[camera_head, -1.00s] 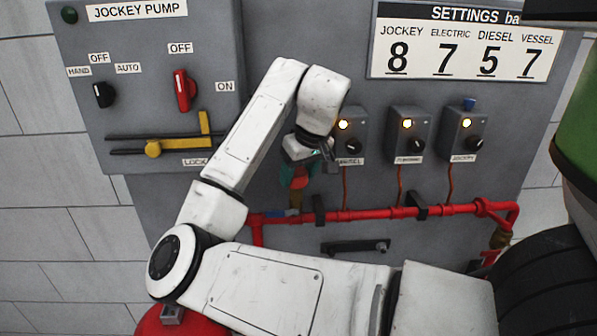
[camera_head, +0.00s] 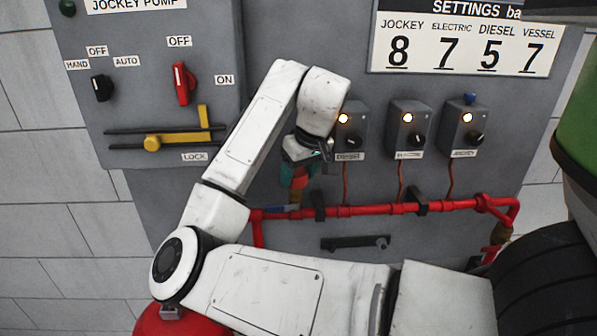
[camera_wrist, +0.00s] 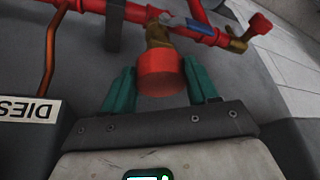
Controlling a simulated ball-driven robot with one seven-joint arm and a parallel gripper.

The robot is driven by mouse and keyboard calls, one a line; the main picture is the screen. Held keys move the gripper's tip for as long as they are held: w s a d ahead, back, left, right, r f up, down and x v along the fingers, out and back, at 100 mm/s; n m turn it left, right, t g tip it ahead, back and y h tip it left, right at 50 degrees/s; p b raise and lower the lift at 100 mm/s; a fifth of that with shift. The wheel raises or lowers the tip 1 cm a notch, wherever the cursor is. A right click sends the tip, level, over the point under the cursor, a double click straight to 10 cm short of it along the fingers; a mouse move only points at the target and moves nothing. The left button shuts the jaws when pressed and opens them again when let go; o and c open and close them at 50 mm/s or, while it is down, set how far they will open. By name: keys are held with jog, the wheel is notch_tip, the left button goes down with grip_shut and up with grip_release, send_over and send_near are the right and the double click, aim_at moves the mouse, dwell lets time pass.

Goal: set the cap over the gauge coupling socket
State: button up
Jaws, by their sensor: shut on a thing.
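The red cap (camera_wrist: 160,72) is between the two teal fingers of my gripper (camera_wrist: 160,86) in the wrist view, and the gripper is shut on it. The brass coupling socket (camera_wrist: 157,36) rises from the red pipe, right at the far end of the cap. Cap and socket look lined up, but I cannot tell whether the cap is seated or only close to it. In the head view, my gripper (camera_head: 292,176) is just above the pipe, left of the gauge boxes, with the brass socket (camera_head: 295,197) below it. The fingers partly hide the cap there.
The red pipe (camera_head: 365,209) runs along the panel, held by black brackets (camera_head: 417,201). A blue lever (camera_head: 282,208) is beside the socket. Several grey lamp boxes (camera_head: 408,127) are to the right of my gripper. A black handle (camera_head: 355,243) is below the pipe.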

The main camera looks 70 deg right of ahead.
jog(key=shift+f+b, duration=0.4)
jog(key=shift+f, duration=0.65)
dwell(0.5)
jog(key=o, duration=1.2)
jog(key=v, duration=1)
jog(key=shift+r, duration=0.35)
jog(key=shift+s+a, duration=0.15)
jog(key=shift+a, duration=0.05)
